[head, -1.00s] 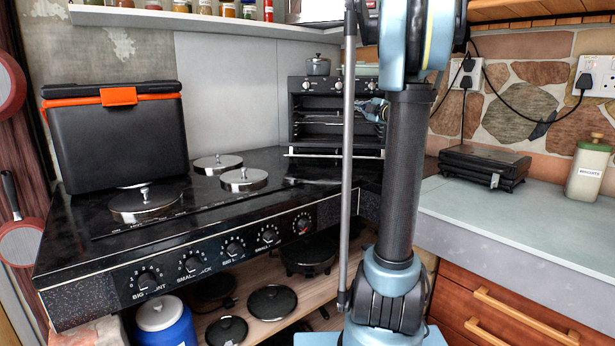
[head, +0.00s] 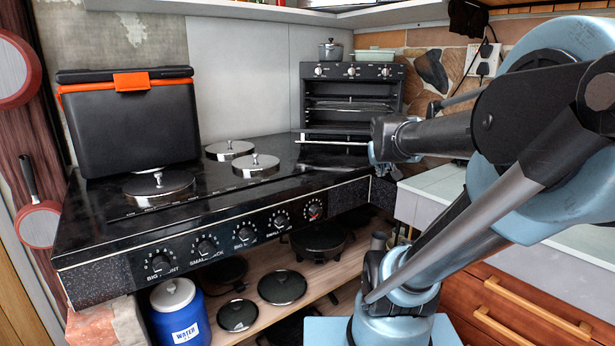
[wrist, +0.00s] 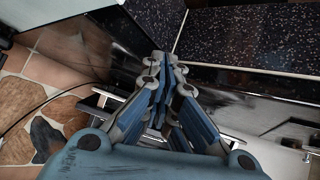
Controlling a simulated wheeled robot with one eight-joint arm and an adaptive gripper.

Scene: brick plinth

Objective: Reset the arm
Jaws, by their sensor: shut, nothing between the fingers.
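My gripper (wrist: 164,68) is in the wrist view, its blue-grey fingers drawn together with nothing between them. In the head view my arm is bent on the right side, and its wrist end is beside the front of the black oven (head: 348,72), to its right. The fingers are mostly hidden there. The oven stands at the back right of the black cooker top, and its front looks open, with racks showing inside. I cannot tell whether my gripper touches anything.
The cooker top (head: 120,213) bears a black cooler box with orange trim (head: 130,120) and several round burner lids. A blue water container (head: 178,312) and dark lids sit on the shelf below. A stone wall and grey counter (head: 440,185) with wooden drawers lie right.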

